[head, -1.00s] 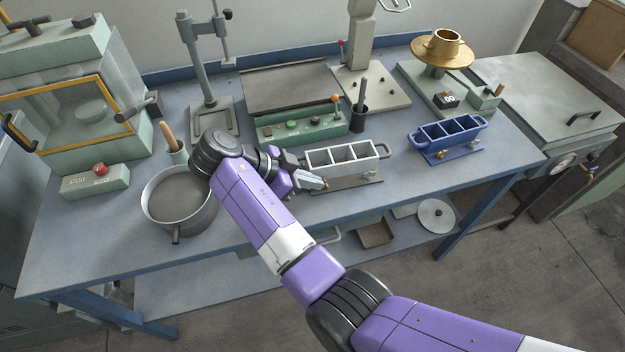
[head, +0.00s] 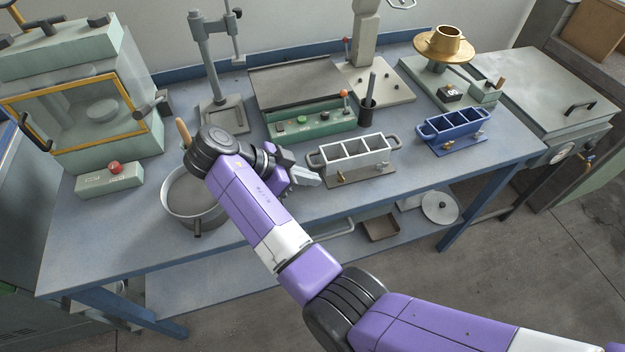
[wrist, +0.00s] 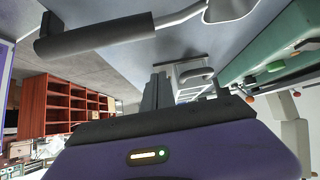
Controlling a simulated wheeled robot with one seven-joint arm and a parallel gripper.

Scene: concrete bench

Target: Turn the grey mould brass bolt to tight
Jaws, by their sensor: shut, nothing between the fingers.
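The grey mould (head: 375,157) is a three-compartment block with a loop handle at each end, standing on a base plate near the bench's front edge. The brass bolt (head: 340,177) is small and sits low at its front left; its exact angle is too small to tell. My gripper (head: 316,181) is shut and empty, just left of the bolt with a small gap between them. In the wrist view the shut fingers (wrist: 155,94) point toward the mould (wrist: 190,76), whose end handle faces me. The bolt cannot be made out there.
A pan (head: 190,205) stands left, under my arm; its dark handle (wrist: 95,36) is close in the wrist view. A green control box (head: 318,124) lies behind the mould. A blue mould (head: 452,129) stands to the right. The bench front between the moulds is clear.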

